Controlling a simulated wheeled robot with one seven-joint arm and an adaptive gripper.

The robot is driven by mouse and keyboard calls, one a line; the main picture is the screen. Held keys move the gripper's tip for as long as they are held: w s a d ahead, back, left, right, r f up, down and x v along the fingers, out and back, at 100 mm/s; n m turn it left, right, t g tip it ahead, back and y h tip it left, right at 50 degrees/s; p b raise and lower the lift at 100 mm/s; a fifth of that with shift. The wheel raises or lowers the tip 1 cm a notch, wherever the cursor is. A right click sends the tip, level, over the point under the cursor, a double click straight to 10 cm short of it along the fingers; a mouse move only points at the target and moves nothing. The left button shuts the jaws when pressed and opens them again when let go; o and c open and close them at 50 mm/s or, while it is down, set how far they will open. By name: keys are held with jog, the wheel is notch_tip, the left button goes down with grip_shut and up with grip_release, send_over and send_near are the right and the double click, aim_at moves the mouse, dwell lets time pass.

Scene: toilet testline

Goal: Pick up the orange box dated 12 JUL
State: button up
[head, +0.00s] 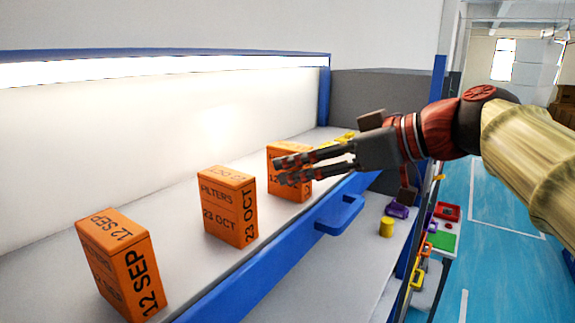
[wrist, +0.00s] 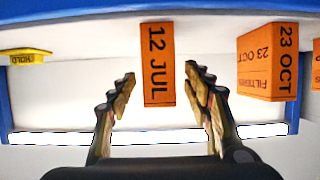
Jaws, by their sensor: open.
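The orange box dated 12 JUL (wrist: 158,42) stands on the shelf, its date readable in the wrist view, which looks upside down. In the head view the far orange box (head: 287,152) is partly covered by my gripper (head: 280,171). My gripper is open and empty, its two fingers apart. In the wrist view the fingertips (wrist: 160,75) lie on either side of the 12 JUL box in the picture. I cannot tell whether they touch it. The 23 OCT box (head: 229,205) stands nearer, also in the wrist view (wrist: 268,62). The 12 SEP box (head: 118,262) is nearest.
The white shelf (head: 190,262) has a blue front edge with a blue handle (head: 340,215). A bright back panel stands behind the boxes. A yellow HOLD piece (wrist: 30,57) lies beyond the 12 JUL box. A yellow cylinder (head: 386,227) sits lower down. Bare shelf separates the boxes.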

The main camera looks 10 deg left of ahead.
jog(key=shift+p+x, duration=0.45)
jog(key=shift+x, duration=1.2)
jog(key=shift+d+f, duration=0.1)
jog(key=shift+c, duration=1.2)
grip_shut()
